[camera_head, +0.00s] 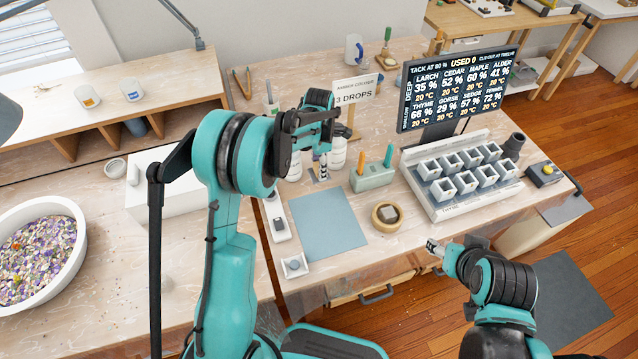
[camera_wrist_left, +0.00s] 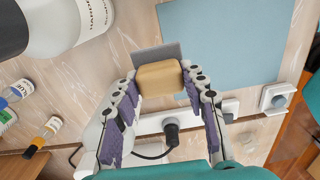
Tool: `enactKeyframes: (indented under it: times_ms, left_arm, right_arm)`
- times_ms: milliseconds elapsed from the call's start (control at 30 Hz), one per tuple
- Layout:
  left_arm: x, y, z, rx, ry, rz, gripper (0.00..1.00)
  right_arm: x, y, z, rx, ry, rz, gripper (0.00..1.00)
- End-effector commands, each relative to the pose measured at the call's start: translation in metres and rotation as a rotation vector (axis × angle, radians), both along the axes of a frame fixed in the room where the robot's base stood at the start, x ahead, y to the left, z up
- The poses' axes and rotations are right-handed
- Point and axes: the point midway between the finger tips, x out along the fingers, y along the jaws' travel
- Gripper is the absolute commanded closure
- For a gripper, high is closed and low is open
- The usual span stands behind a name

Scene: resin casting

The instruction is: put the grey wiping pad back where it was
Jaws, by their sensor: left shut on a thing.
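My left gripper (camera_head: 322,172) is above the work table, near the far-left corner of the blue-grey mat (camera_head: 330,228). In the left wrist view its fingers (camera_wrist_left: 168,90) are closed on the sides of a tan block with a flat grey face beyond it, which I take as the grey wiping pad (camera_wrist_left: 158,54). In the head view the pad is mostly hidden by the gripper. I cannot tell whether it touches the table. My right gripper (camera_head: 432,246) is beyond the table's front edge; its finger opening is too small to judge.
Right of the mat are a round wooden dish (camera_head: 375,222) and a green holder (camera_head: 372,178) with tools. The white mould rack (camera_head: 470,207) stands farther right. White bottles (camera_head: 338,152) and a sign (camera_head: 354,91) stand close behind my left gripper. The mat is clear.

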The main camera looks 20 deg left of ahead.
Motion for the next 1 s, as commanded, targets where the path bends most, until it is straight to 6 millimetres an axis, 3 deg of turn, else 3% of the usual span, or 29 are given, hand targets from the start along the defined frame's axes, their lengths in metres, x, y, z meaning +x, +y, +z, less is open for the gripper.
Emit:
enactKeyframes:
  times_ms: [100,433,1000]
  left_arm:
    - [0.000,0.000,-0.025,0.000,0.000,-0.001,0.85]
    - [0.000,-0.001,-0.065,0.000,0.000,-0.001,0.85]
    - [0.000,-0.001,-0.075,0.000,0.000,-0.001,0.85]
  right_arm:
    - [0.000,0.000,-0.011,0.000,0.000,0.000,0.44]
    - [0.000,0.000,-0.026,0.000,0.000,0.000,0.44]
    - [0.000,0.000,-0.033,0.000,0.000,0.000,0.44]
